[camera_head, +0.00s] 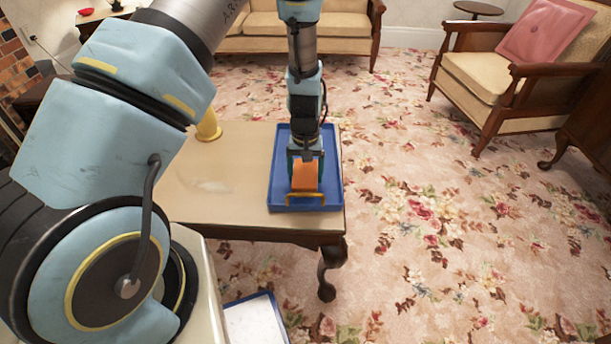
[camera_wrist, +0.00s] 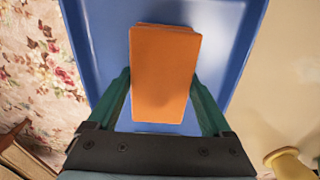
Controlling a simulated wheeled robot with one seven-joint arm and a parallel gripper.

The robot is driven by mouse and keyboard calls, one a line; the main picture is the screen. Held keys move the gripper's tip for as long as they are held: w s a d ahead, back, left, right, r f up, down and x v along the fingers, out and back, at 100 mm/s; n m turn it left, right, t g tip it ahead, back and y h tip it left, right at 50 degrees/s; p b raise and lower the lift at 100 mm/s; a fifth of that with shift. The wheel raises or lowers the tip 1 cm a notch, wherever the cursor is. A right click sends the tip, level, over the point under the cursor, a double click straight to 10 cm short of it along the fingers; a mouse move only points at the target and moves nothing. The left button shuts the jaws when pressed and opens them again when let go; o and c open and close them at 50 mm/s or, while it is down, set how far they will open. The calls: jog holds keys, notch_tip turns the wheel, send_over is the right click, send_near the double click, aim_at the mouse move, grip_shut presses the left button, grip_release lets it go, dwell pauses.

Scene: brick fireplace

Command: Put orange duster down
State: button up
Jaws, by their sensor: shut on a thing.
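The orange duster (camera_head: 305,177) is a block-like thing with an orange face, over the blue tray near its front end. My gripper (camera_head: 305,155) points down at the tray and its fingers are shut on the duster from both sides. In the wrist view the duster (camera_wrist: 164,75) sits between the two green fingers (camera_wrist: 165,100), with the blue tray (camera_wrist: 88,45) behind it. I cannot tell whether the duster touches the tray floor. The blue tray (camera_head: 278,185) lies on the wooden table at its right end.
The table (camera_head: 235,165) has bare room left of the tray. A yellow spool-like thing (camera_head: 208,126) stands at its back; it also shows in the wrist view (camera_wrist: 288,163). A yellow-orange handle-like thing (camera_head: 305,197) is at the tray's front. An armchair (camera_head: 490,75) stands right.

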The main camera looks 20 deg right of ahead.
jog(key=shift+f, duration=0.4)
jog(key=shift+f, duration=0.15)
jog(key=o, duration=1.1)
